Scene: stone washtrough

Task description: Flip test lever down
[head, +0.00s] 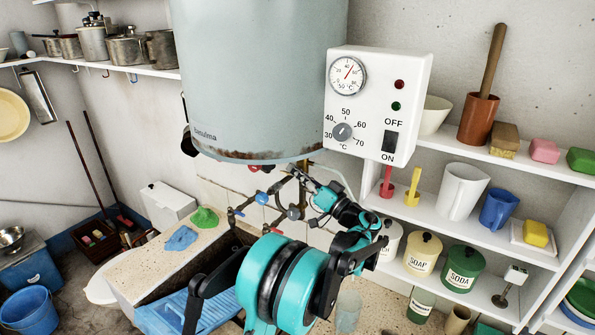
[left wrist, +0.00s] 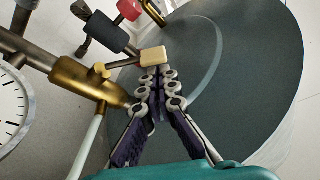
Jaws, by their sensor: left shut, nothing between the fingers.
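A small lever with a pale tan block at its end (left wrist: 152,56) sticks out from the brass valve (left wrist: 85,85) in the left wrist view; it looks like the test lever. My left gripper (left wrist: 158,78) is shut and empty, its fingertips just below the block; whether they touch it I cannot tell. In the head view my left gripper (head: 294,173) is under the rusty lower rim of the boiler (head: 260,80), among the pipes. The lever is too small or hidden to make out there. My right gripper does not show.
A control box (head: 372,105) with dial and switch hangs beside the boiler. Pipes and valves crowd the gripper. In the left wrist view a red knob (left wrist: 130,9), a black handle (left wrist: 99,33) and a gauge (left wrist: 14,110) are close. Shelves (head: 470,225) stand at the right, the stone trough (head: 130,275) below.

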